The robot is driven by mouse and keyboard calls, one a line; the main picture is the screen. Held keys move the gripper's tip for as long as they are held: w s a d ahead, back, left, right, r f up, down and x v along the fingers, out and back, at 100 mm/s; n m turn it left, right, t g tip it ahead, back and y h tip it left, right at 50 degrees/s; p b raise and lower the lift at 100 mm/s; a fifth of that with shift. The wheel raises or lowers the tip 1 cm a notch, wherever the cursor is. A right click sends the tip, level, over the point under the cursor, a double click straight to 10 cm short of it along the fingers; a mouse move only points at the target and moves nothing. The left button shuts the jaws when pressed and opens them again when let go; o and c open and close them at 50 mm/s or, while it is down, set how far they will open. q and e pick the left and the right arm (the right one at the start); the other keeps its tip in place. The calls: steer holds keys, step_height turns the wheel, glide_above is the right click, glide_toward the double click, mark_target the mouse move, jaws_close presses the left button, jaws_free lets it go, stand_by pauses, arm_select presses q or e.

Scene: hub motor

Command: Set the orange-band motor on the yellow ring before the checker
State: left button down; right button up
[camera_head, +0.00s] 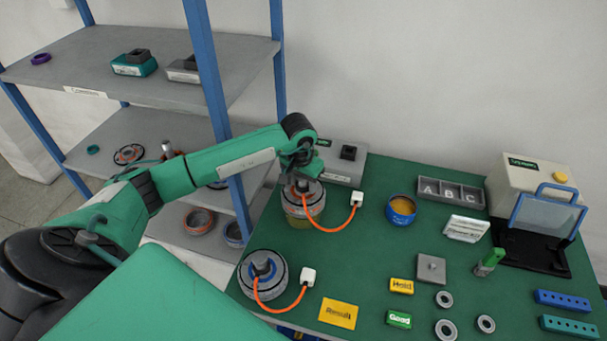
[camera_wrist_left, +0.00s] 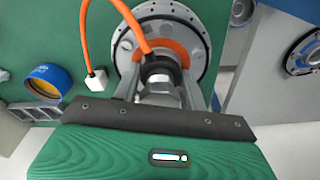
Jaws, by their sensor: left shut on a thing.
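The orange-band motor (camera_head: 304,208) is a grey round hub with an orange ring around its central shaft and an orange cable. It is at the back left of the green table; it also shows in the left wrist view (camera_wrist_left: 203,55). My left gripper (camera_head: 302,182) is shut on its central shaft from above, with a finger on each side in the wrist view (camera_wrist_left: 170,95). A yellowish edge shows under the motor, perhaps the yellow ring, mostly hidden. I cannot tell whether the motor touches it. A grey box with a black knob (camera_head: 342,162), possibly the checker, stands behind. My right gripper is out of view.
A blue-band motor (camera_head: 262,273) stands at the front left. The orange-band motor's cable ends in a white plug (camera_head: 356,198). A blue-rimmed round container (camera_head: 400,210) is to the right. A blue-posted shelf (camera_head: 218,110) stands close on the left. A beige machine (camera_head: 535,185) is at the right.

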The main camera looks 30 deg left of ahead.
mark_target(304, 190)
arm_select(q)
step_height(304, 190, down, 3)
steer(key=shift+r+p, duration=0.2)
steer(key=shift+p, duration=0.15)
steer(key=shift+f, duration=0.1)
steer(key=c, duration=0.8)
jaws_free()
steer(key=shift+f, duration=0.1)
steer(key=shift+s, duration=0.1)
